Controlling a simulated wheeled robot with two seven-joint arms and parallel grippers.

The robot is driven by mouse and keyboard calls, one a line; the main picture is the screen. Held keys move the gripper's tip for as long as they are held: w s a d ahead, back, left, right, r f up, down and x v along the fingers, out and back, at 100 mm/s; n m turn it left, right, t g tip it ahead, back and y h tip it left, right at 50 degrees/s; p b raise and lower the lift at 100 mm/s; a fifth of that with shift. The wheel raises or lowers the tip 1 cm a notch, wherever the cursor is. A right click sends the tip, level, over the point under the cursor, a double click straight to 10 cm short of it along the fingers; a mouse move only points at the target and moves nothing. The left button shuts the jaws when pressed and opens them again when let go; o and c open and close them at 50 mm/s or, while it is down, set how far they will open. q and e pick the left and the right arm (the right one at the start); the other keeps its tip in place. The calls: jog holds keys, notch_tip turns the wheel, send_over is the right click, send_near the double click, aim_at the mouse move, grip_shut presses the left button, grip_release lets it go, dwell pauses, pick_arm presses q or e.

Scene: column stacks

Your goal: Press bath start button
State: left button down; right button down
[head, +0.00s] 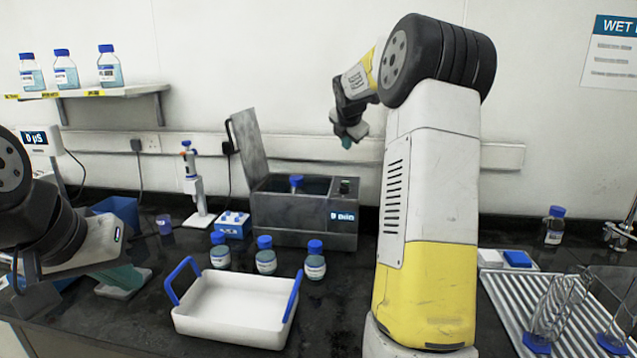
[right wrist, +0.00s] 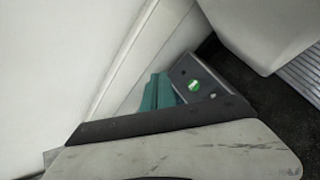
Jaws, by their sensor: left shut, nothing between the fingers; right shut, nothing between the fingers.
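The grey water bath (head: 300,227) stands against the back wall with its lid (head: 248,145) raised. A blue-capped bottle (head: 296,184) is inside it. The start button (head: 344,187) is on the bath's top panel at the right end; it shows green in the right wrist view (right wrist: 194,85). My right gripper (head: 347,143) is shut and empty, above the button and apart from it. Its teal fingertips (right wrist: 157,92) appear just left of the button in the right wrist view. My left gripper (head: 122,276) is shut and empty, low over the bench at left.
A white tray (head: 232,312) with blue handles is in front of the bath. Several blue-capped bottles, including one (head: 315,260), stand between them. A blue tube block (head: 233,224) and a pipette stand (head: 199,218) are to the left. My right arm hides the bench right of the bath.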

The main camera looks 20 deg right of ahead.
jog(key=shift+f, duration=4.4)
jog(key=shift+f, duration=0.15)
jog(key=shift+f, duration=0.25)
jog(key=shift+f, duration=0.45)
jog(key=shift+r, duration=0.85)
